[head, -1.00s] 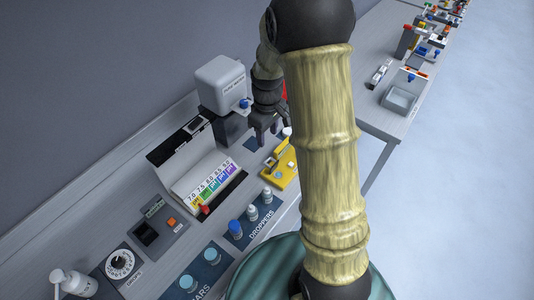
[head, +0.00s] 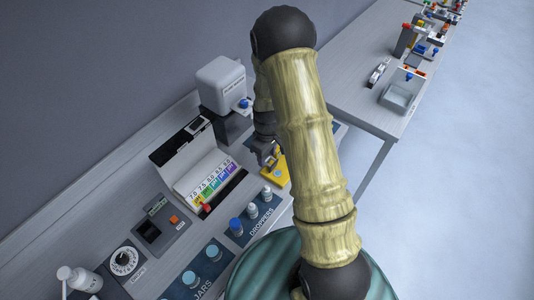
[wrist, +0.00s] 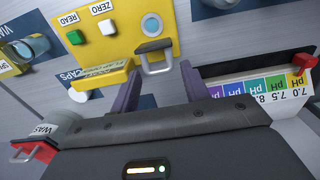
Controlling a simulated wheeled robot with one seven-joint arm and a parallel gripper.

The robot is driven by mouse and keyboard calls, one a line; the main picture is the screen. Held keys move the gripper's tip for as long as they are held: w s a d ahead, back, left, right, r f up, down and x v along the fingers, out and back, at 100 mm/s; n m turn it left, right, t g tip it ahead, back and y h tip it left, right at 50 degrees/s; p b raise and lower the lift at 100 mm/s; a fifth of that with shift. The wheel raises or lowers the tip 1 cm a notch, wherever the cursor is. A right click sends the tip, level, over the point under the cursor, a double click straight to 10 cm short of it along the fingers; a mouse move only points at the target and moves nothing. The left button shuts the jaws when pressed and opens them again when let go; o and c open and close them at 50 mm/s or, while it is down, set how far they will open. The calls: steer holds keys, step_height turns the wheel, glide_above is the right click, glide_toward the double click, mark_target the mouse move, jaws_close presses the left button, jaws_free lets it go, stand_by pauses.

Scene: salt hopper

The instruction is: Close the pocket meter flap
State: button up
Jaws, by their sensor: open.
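The yellow pocket meter (head: 274,178) lies on the bench, partly hidden by my arm in the head view. In the wrist view the meter (wrist: 115,28) shows a green READ button, a white ZERO button and an uncovered round well (wrist: 152,25). In the head view my gripper (head: 268,157) is low over the meter.
A pH colour chart block (head: 208,178) with a red slider stands left of the meter. A grey dispenser (head: 222,88) stands behind. Dropper bottles (head: 252,211) and jars stand in front. In the wrist view, a white cap (wrist: 78,95) and a red-handled container (wrist: 33,150) are close by.

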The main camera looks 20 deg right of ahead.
steer(key=c, duration=0.8)
steer(key=shift+o, duration=0.2)
